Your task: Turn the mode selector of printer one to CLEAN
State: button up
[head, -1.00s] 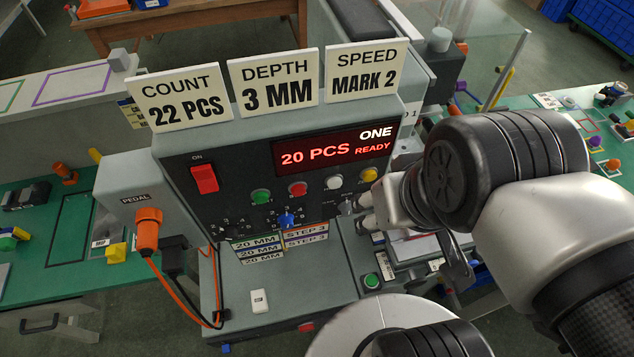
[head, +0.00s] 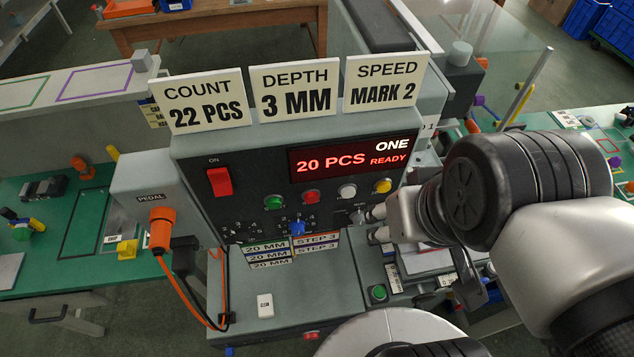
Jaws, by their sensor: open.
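Printer one is a grey machine with a dark front panel (head: 260,190) and a red display (head: 345,160) reading "ONE", "20 PCS", "READY". Along the panel's lower part are a black knob (head: 231,232) at left, a blue knob (head: 297,228) in the middle and a grey knob (head: 357,216) at right. Their labels are too small to read, so I cannot tell which is the mode selector or where it points. My gripper (head: 373,225) is open at the right of the panel, its fingertips close to the grey knob. Whether they touch it is unclear; my arm hides the area behind.
A red switch (head: 220,181) marked ON and several coloured buttons, including a green one (head: 274,202), sit near the knobs. Signs for count, depth (head: 295,92) and speed stand on top. An orange plug (head: 161,229) with cables is at left. A green button (head: 378,293) lies below my gripper.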

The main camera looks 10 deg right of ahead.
aim_at(358, 217)
jog(key=k+j+u, duration=0.1)
jog(key=k+j, duration=0.75)
